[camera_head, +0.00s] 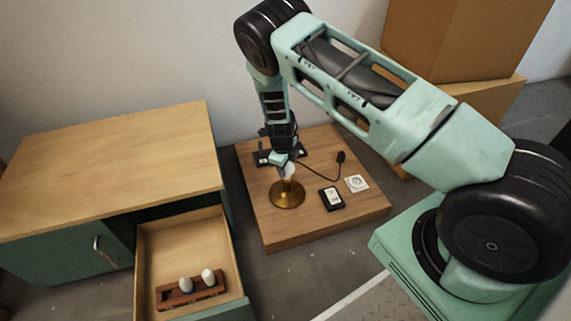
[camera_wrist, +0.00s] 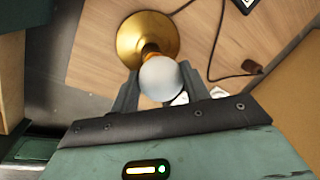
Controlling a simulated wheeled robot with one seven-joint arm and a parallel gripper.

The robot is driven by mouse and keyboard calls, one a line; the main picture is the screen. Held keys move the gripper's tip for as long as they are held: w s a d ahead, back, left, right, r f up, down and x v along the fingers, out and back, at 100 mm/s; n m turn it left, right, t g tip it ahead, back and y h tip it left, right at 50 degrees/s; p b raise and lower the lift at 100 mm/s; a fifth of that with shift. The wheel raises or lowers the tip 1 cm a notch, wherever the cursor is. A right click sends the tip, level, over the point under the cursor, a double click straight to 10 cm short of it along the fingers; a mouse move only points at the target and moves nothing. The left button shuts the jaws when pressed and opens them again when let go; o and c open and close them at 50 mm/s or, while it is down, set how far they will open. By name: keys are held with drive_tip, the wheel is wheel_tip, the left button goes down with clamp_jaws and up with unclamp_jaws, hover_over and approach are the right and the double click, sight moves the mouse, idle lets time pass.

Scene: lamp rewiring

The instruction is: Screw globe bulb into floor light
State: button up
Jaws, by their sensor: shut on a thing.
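The globe bulb (camera_wrist: 161,79) is white and round, held between the two fingers of my gripper (camera_wrist: 158,88) in the wrist view. It also shows as a small white shape in the head view (camera_head: 289,169). The floor light (camera_head: 287,195) is a brass lamp with a round base, standing on a low wooden platform. In the wrist view its brass base (camera_wrist: 140,30) lies directly beyond the bulb. The bulb is over the lamp's stem, in line with the orange-brown socket area (camera_wrist: 150,51). I cannot tell whether the threads are engaged.
The platform (camera_head: 345,220) also bears a black device (camera_head: 332,198), a white square plate (camera_head: 357,183) and a dark cord with a plug (camera_head: 341,157). An open drawer (camera_head: 216,226) at left holds a wooden rack (camera_head: 177,298) with two white bulbs (camera_head: 207,275). Cardboard boxes (camera_head: 455,40) stand behind.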

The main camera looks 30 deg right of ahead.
drive_tip(key=m, duration=0.3)
drive_tip(key=shift+w+g+p, duration=0.1)
drive_tip(key=shift+g+p, duration=0.2)
drive_tip(key=shift+p, duration=0.1)
drive_tip(key=m, duration=0.3)
drive_tip(key=shift+d+f, duration=0.1)
drive_tip(key=shift+d, duration=0.05)
drive_tip(key=shift+m+g+b, duration=0.35)
drive_tip(key=shift+m+g, duration=0.05)
drive_tip(key=shift+m, duration=0.6)
drive_tip(key=o, duration=1)
